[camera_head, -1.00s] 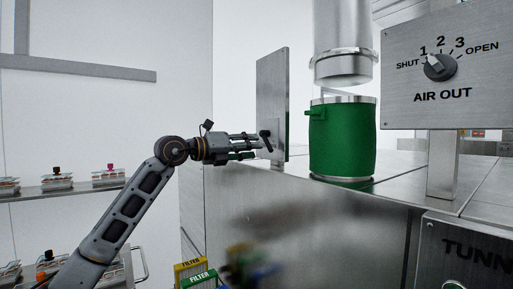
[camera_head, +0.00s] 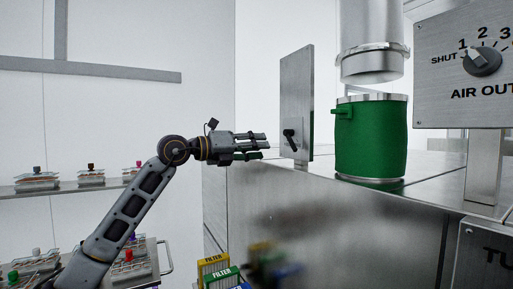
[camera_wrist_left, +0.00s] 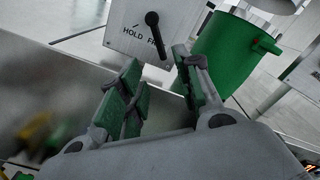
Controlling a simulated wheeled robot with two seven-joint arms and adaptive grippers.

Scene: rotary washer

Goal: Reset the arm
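My left arm (camera_head: 128,212) reaches in from the left in the head view, bent at the elbow. Its left gripper (camera_head: 262,146) is level, empty and left of an upright metal panel (camera_head: 302,97), with a gap to the panel's black lever (camera_head: 291,141). In the left wrist view the green-padded fingers of the gripper (camera_wrist_left: 162,85) are spread apart with nothing between them. Beyond them stand the panel (camera_wrist_left: 128,18), lettered HOLD and partly FREE, and its lever (camera_wrist_left: 156,35). The lever covers part of the second word. My right gripper is not in view.
A green cylinder (camera_head: 370,140) stands on the metal counter (camera_head: 330,190) under a steel pipe (camera_head: 372,40). An AIR OUT dial (camera_head: 482,60) is at right. Shelves (camera_head: 70,186) with small items and yellow and green FILTER boxes (camera_head: 220,275) are at left and below.

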